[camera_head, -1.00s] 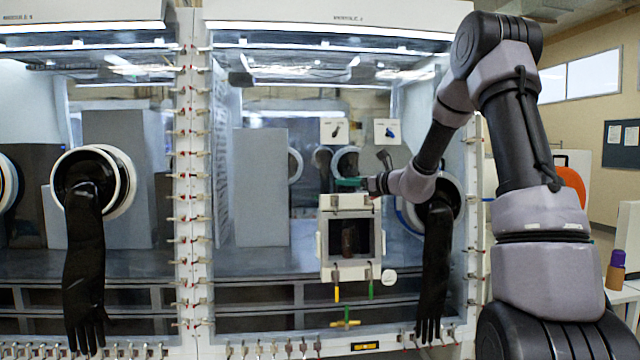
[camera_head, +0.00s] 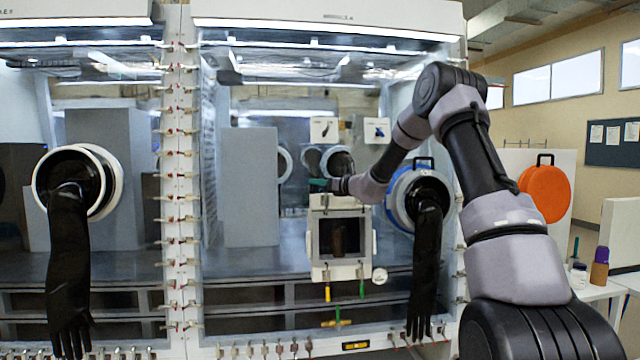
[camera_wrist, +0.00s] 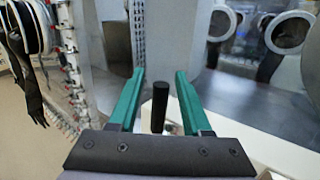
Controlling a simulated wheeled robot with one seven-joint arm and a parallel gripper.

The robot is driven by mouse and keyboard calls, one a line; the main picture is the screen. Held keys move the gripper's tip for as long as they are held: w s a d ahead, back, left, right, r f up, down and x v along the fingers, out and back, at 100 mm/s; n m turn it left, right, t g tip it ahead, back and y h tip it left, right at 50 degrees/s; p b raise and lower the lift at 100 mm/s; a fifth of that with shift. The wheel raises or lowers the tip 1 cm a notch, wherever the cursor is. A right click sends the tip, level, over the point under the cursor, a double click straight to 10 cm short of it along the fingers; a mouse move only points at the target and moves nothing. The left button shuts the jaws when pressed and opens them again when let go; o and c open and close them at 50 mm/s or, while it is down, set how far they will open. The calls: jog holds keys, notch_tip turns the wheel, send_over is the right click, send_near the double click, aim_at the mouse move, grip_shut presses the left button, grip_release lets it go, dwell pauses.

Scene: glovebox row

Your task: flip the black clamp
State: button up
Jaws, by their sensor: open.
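A black upright handle (camera_wrist: 159,107), which looks like that of the black clamp, stands between the two teal fingers in the wrist view. My gripper (camera_wrist: 160,92) is open, with one finger on each side of the handle and gaps between. In the head view my gripper (camera_head: 320,185) is at the top edge of the small white-framed door (camera_head: 312,246). The black handle is not clear there, and the clamp's base is hidden in the wrist view by the gripper body.
Clamps with a yellow handle (camera_head: 327,292) and a green handle (camera_head: 362,288) hang below the door. A black glove (camera_head: 426,270) hangs at right from a blue-ringed port. Glass lies behind the gripper. Red-tipped clamps line the white post (camera_head: 181,200).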

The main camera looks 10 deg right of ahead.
grip_shut()
dwell(1.5)
